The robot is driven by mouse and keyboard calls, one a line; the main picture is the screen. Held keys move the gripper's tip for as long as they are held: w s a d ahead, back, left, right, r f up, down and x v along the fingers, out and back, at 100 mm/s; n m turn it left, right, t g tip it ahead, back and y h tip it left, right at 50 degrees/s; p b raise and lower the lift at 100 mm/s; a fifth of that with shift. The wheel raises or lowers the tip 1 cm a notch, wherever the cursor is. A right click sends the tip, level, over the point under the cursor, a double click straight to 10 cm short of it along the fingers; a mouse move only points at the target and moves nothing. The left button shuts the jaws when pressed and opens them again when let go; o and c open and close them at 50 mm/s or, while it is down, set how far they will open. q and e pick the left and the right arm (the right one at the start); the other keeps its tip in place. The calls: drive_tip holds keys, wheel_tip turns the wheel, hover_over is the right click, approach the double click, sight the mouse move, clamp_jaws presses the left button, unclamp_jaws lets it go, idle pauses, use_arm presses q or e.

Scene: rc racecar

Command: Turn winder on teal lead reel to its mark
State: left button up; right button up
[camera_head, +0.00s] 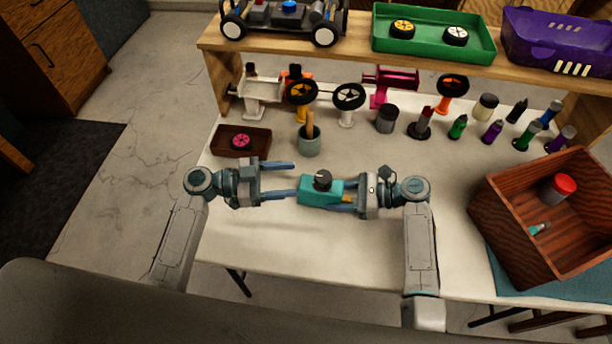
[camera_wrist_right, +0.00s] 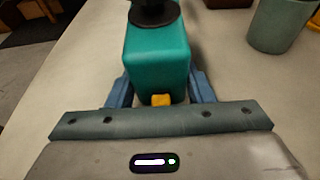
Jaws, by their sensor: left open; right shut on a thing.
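The teal lead reel (camera_head: 312,194) is a small teal box over the middle of the table, with a dark round winder (camera_head: 323,178) on top and a yellow tab (camera_head: 346,198) at its right end. My right gripper (camera_head: 338,195) is shut on the reel's right part. In the right wrist view the reel (camera_wrist_right: 157,62) sits between the blue fingers, with the black winder (camera_wrist_right: 154,12) at its far end. My left gripper (camera_head: 294,180) is open and empty just left of the reel. I cannot make out a mark on the reel.
A grey cup (camera_head: 309,143) and a brown tray (camera_head: 238,148) with a pink wheel stand behind. Several bottles and wheel stands line the back under a wooden shelf (camera_head: 350,55). A wooden crate (camera_head: 500,222) stands at right. The table's front is clear.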

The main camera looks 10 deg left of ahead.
use_arm(q)
drive_tip(key=shift+v, duration=1.45)
use_arm(e)
drive_tip(key=o, duration=1)
drive_tip(key=v, duration=1.2)
